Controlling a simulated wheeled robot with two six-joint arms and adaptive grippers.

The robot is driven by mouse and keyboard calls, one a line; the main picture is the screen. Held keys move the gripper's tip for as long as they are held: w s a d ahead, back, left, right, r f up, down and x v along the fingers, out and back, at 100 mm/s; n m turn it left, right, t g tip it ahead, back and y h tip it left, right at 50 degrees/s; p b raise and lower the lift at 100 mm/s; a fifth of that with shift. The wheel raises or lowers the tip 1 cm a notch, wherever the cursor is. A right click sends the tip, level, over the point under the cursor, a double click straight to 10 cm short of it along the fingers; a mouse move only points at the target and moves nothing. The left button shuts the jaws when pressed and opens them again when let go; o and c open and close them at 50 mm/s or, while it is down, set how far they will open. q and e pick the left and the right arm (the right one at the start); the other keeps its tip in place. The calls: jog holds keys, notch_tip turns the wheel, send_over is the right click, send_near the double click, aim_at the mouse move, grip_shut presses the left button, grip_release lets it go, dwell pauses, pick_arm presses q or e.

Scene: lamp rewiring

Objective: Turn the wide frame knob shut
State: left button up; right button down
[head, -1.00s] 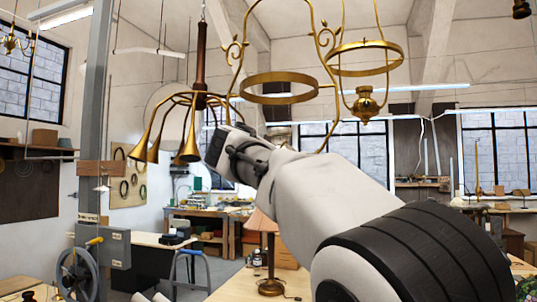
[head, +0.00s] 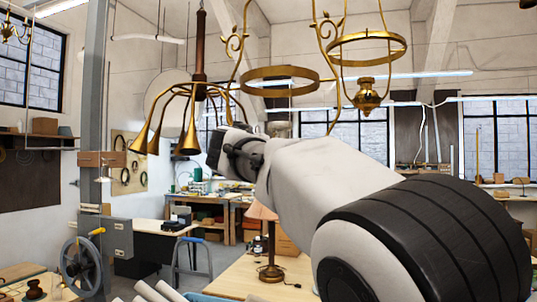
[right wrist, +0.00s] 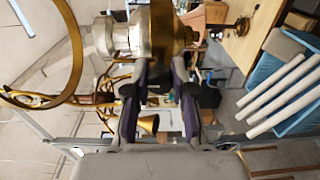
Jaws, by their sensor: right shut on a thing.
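Two brass hanging frames with rings show in the head view. The one nearer my right arm has a broad ring (head: 280,81); I take it as the wide frame. Its lower part is mostly hidden behind my arm. My right gripper (head: 228,150) is beneath and left of this ring. In the right wrist view, a large metal body (right wrist: 165,30) lies just beyond the fingertips, and a brass ring (right wrist: 75,60) curves at the left. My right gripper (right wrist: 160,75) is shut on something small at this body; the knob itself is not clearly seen. My left gripper is out of view.
The other brass frame (head: 367,97) hangs to the right. A fixture with several brass horns (head: 187,140) hangs at left, close to my right gripper. A grey post (head: 95,120) stands further left. A table lamp (head: 271,270) and a blue bin (right wrist: 265,75) with white tubes are below.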

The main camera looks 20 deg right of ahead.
jog(key=c, duration=1)
grip_release()
jog(key=shift+o, duration=0.2)
